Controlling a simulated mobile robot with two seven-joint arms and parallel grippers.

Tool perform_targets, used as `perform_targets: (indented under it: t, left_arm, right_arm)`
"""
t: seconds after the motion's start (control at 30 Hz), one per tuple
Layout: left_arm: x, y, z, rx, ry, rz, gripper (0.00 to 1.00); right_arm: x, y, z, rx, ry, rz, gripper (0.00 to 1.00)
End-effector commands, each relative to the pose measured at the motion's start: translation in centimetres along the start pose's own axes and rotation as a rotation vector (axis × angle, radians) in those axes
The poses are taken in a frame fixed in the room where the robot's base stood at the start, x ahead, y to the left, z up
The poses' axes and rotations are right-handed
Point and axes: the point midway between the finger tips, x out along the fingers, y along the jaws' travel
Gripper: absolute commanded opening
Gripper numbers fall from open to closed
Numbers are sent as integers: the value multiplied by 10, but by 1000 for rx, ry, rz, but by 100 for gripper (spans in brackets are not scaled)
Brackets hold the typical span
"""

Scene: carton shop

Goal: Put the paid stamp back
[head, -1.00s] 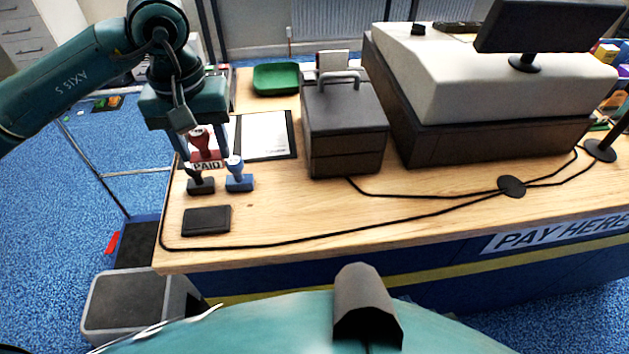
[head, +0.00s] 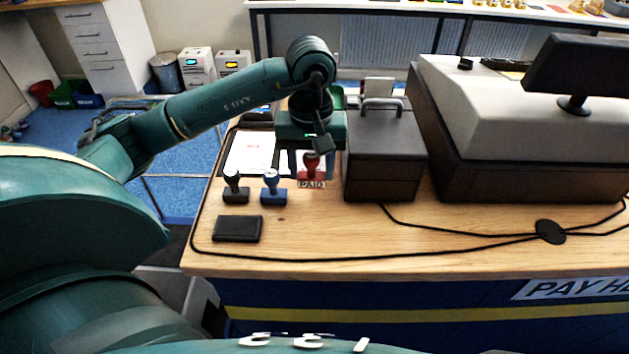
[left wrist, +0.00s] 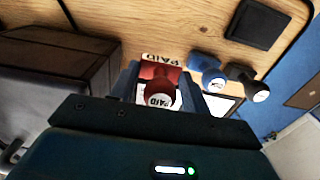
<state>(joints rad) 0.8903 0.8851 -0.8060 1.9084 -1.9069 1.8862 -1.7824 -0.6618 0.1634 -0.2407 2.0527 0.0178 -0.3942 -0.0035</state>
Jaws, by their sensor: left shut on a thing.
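The red paid stamp (head: 312,172) is upright in my left gripper (head: 311,158), to the right of the blue stamp (head: 273,188) and close to the dark box. Its PAID label faces the head camera. I cannot tell whether its base touches the counter. In the left wrist view, the red stamp (left wrist: 159,78) sits between the two fingers of the left gripper (left wrist: 162,92), which are shut on it. A black stamp (head: 235,187) stands left of the blue one. My right gripper is not in view.
A dark ink pad (head: 238,229) lies in front of the stamps. A clipboard with paper (head: 250,153) lies behind them. The dark box with a handle (head: 385,160) stands just right of the gripper. A black cable (head: 330,259) runs along the counter (head: 330,225).

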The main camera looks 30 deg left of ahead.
Motion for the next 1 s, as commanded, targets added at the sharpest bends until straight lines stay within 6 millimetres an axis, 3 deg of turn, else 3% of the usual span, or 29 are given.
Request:
perform_targets:
  t: [0.37,0.73,0.77,0.8,1.0]
  left_arm:
    - [40,0,1,2,-1,0,32]
    - [47,0,0,2,2,1,32]
    - [45,0,0,2,1,1,49]
    - [44,0,0,2,1,1,52]
    - [44,0,0,2,1,1,56]
  right_arm:
    - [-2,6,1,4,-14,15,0]
    - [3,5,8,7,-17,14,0]
    - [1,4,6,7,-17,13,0]
    - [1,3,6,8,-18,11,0]
    - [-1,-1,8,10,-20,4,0]
